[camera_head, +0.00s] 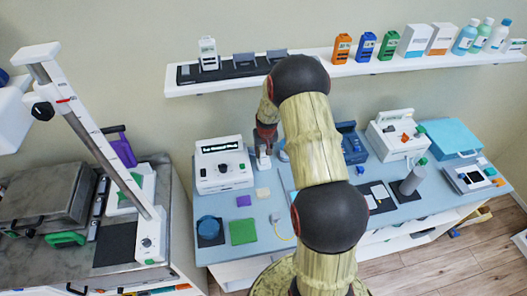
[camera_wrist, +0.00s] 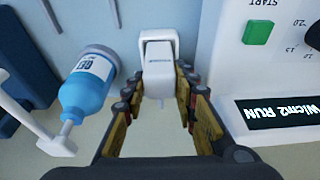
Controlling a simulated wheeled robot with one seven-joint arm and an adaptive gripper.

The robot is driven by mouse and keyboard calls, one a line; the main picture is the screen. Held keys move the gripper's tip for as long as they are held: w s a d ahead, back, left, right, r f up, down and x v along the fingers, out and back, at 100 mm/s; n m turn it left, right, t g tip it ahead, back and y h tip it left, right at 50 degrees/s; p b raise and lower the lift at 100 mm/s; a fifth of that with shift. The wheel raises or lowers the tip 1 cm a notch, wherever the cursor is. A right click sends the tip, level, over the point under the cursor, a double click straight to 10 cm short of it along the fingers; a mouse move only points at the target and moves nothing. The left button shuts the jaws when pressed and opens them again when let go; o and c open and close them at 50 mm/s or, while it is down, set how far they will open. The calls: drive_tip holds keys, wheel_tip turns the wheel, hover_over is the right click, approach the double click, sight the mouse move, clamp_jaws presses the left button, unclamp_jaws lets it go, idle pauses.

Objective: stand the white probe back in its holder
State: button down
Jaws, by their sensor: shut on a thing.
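The white probe (camera_wrist: 158,78) stands between the fingertips of my gripper (camera_wrist: 160,88) in the wrist view, and the fingers are shut on it. In the head view my gripper (camera_head: 264,150) is at the work table, just right of the white device (camera_head: 222,170) with the dark display. That device also shows at the right in the wrist view (camera_wrist: 240,65), with a green START button and a W/cm2 readout. I cannot clearly make out the holder, nor tell whether the probe's lower end touches anything; my arm hides much of this spot in the head view.
Green (camera_head: 243,232) and purple (camera_head: 243,201) pads lie in front of the device. A wall shelf (camera_head: 450,63) with bottles and boxes hangs above.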

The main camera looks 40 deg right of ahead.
drive_tip(key=shift+f+b, duration=0.35)
drive_tip(key=shift+f, duration=0.1)
idle(0.5)
idle(0.3)
drive_tip(key=c, duration=1.3)
unclamp_jaws()
drive_tip(key=shift+o, duration=0.3)
drive_tip(key=o, duration=0.4)
drive_tip(key=shift+c, duration=0.2)
drive_tip(key=shift+o, duration=0.2)
drive_tip(key=shift+r, duration=0.2)
drive_tip(key=shift+r+p, duration=1.65)
drive_tip(key=shift+r, duration=1.75)
